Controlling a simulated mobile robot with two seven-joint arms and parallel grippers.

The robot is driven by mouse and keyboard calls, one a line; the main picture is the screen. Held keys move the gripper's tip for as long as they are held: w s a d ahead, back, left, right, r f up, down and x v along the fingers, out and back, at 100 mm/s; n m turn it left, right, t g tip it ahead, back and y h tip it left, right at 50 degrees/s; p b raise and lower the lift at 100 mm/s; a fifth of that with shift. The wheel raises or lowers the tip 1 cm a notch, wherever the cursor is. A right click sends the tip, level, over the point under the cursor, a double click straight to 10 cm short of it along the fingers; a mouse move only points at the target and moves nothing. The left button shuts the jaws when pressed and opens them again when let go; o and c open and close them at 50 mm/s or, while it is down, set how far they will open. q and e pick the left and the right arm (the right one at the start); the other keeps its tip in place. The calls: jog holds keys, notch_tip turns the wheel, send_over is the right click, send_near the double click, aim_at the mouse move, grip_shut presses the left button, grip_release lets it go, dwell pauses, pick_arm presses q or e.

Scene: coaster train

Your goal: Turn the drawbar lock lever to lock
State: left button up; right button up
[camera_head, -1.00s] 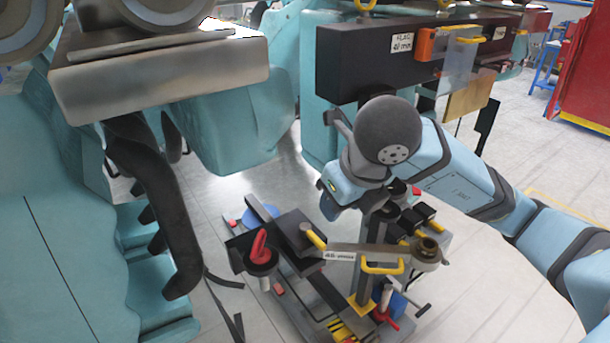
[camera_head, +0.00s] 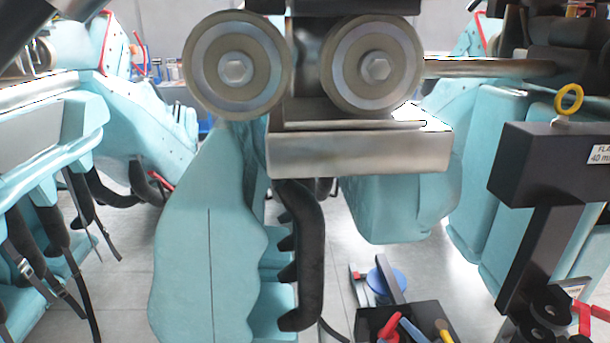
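I cannot pick out the drawbar lock lever with certainty. Between the coaster cars, a metal coupling block (camera_head: 360,152) sits below two large wheels, the left one (camera_head: 237,68) and the right one (camera_head: 372,68). A black bent bar (camera_head: 308,255) with several teeth hangs below it, beside a teal seat shell (camera_head: 208,240). At the bottom edge, a black fixture (camera_head: 428,312) carries a red hook (camera_head: 385,325), and a yellow handle (camera_head: 445,332) shows beside it, partly cut off. Neither of my grippers is in view.
Red handles (camera_head: 597,312) show at the lower right edge. Teal seats with hanging straps (camera_head: 70,260) fill the left. Grey floor (camera_head: 125,285) lies between.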

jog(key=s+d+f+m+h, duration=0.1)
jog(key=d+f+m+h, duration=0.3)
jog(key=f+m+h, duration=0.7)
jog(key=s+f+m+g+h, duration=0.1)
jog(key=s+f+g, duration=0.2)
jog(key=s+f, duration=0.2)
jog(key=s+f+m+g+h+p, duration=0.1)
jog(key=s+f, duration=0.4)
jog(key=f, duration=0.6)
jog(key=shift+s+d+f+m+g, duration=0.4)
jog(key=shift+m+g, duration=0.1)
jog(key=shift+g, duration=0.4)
